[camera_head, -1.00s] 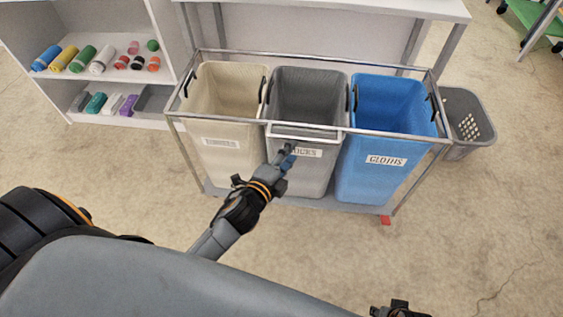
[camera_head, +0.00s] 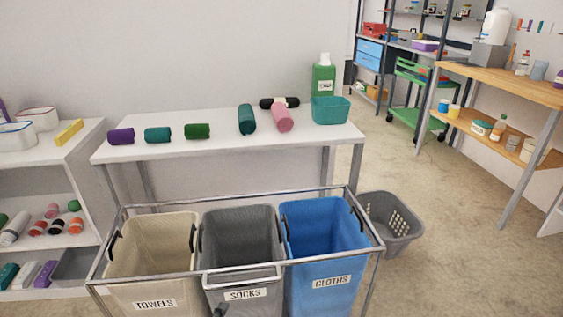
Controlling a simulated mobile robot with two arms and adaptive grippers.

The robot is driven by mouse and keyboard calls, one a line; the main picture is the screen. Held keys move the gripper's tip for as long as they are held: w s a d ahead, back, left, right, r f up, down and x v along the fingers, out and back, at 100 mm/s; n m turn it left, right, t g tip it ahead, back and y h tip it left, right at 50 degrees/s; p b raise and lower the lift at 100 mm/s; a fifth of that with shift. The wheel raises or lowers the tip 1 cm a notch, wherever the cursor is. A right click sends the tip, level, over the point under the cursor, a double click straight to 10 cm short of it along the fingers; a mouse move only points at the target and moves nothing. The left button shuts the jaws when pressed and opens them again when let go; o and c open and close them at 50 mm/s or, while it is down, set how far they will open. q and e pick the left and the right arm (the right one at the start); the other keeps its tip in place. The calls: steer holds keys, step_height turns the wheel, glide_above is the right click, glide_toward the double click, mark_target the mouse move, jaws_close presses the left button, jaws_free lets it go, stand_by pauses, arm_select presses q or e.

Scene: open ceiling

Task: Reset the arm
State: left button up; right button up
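A small dark shape (camera_head: 219,312) at the bottom edge, in front of the grey bin, looks like the tip of my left gripper; too little shows to tell whether it is open or shut. No other part of my arms is in view, and my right gripper is out of the picture.
A metal-framed cart holds a beige TOWELS bin (camera_head: 155,280), a grey SOCKS bin (camera_head: 240,270) and a blue CLOTHS bin (camera_head: 325,262). Behind stands a white table (camera_head: 225,150) with rolled cloths, a teal tub (camera_head: 331,110) and a green bottle (camera_head: 323,78). A grey basket (camera_head: 393,225) is right.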

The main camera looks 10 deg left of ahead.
arm_select(q)
steer(key=s+a+f+n+g+y, duration=0.1)
steer(key=s+a+f+n+g, duration=0.15)
steer(key=f+n, duration=0.35)
steer(key=s+a+f+n+g+y, duration=0.1)
steer(key=s+f+n+g, duration=0.3)
steer(key=f, duration=0.4)
steer(key=s+f+n+g+p, duration=0.35)
steer(key=s+f+p, duration=0.2)
steer(key=s, duration=0.35)
steer(key=s+f+n+g+p, duration=0.3)
steer(key=s+f+g+p, duration=0.1)
steer(key=s+f, duration=0.4)
steer(key=s+a+p, duration=0.1)
steer(key=s+p, duration=0.7)
steer(key=s, duration=0.5)
steer(key=shift+s+a+m+g, duration=0.3)
steer(key=shift+s+m+g, duration=0.05)
steer(key=shift+s+g, duration=0.05)
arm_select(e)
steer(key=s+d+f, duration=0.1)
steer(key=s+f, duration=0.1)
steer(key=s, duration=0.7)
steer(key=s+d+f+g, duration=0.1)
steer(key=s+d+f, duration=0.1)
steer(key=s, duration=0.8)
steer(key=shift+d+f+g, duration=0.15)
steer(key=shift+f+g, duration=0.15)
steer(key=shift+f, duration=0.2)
